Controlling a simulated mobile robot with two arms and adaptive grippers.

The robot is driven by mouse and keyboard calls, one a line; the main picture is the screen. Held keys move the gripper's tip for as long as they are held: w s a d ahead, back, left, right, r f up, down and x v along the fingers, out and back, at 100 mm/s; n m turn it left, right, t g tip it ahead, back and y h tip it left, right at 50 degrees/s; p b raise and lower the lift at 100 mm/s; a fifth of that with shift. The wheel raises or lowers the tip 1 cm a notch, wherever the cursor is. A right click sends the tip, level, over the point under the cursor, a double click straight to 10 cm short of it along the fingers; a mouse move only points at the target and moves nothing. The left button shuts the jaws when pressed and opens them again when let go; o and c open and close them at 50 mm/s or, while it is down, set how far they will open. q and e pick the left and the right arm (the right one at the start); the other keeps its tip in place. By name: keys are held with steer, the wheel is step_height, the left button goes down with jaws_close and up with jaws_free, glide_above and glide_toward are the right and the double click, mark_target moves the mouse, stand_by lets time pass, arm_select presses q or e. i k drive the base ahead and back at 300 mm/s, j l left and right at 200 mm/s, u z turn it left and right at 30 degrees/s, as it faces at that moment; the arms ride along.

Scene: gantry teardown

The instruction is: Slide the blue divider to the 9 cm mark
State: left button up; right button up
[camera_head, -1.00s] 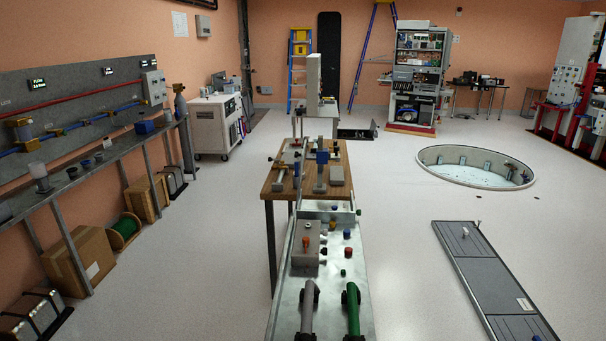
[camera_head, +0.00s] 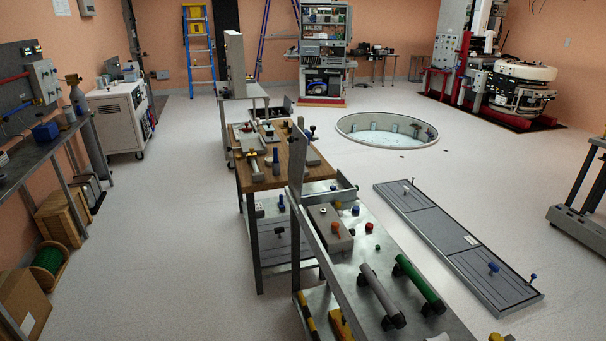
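I cannot make out a divider or a centimetre scale for certain. Small blue parts show on the benches: an upright dark blue piece (camera_head: 276,161) on the wooden-topped table (camera_head: 262,186), and a blue knob (camera_head: 355,210) on the metal bench (camera_head: 345,276). They are too small to tell what they are. A blue box (camera_head: 46,131) sits on the wall shelf at the left. Neither of my grippers is in view.
The metal bench also bears a grey box (camera_head: 330,227), a grey cylinder (camera_head: 381,299) and a green cylinder (camera_head: 420,283). A long floor panel (camera_head: 450,240) lies to the right, and a round floor pit (camera_head: 387,138) opens behind. The floor at left centre is clear.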

mark_target(332, 188)
steer(key=i+j, duration=0.4)
steer(key=i, duration=0.25)
steer(key=i+j+z, duration=0.1)
steer(key=i+j, duration=0.35)
steer(key=i, duration=0.25)
steer(key=i+j, duration=0.45)
steer(key=i, duration=0.2)
